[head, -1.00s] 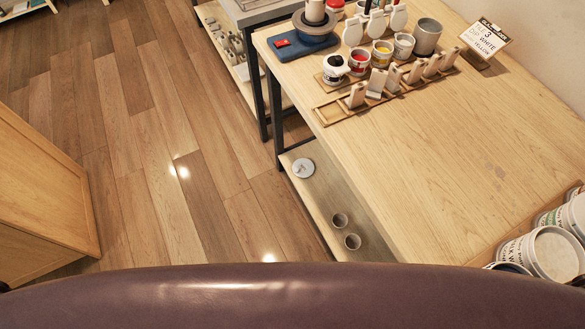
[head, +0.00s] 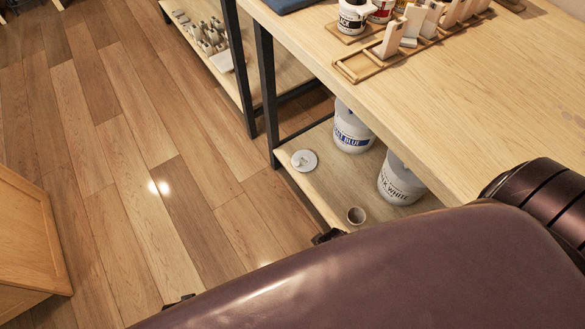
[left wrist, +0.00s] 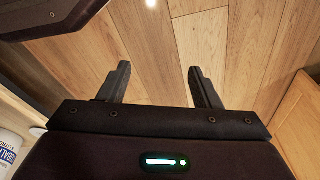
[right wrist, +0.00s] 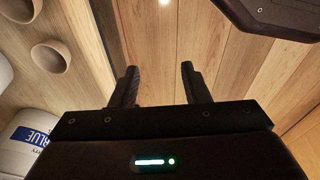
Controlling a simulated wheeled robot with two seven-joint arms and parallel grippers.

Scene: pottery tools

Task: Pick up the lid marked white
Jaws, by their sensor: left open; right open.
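A round pale lid (head: 304,160) with a small knob lies on the lower shelf, near its front edge, in the head view. I cannot read any marking on it. A white bucket labelled WHITE (head: 400,183) stands further right on that shelf, partly under the tabletop. My left gripper (left wrist: 158,68) is open and empty above the wooden floor in the left wrist view. My right gripper (right wrist: 159,68) is open and empty, beside the shelf with the cups in the right wrist view. Neither gripper touches the lid.
A small cup (head: 356,215) sits on the lower shelf (head: 322,185). The tabletop (head: 480,110) overhangs it, with a black leg (head: 266,95). A wooden cabinet (head: 30,240) stands left; the floor between is clear.

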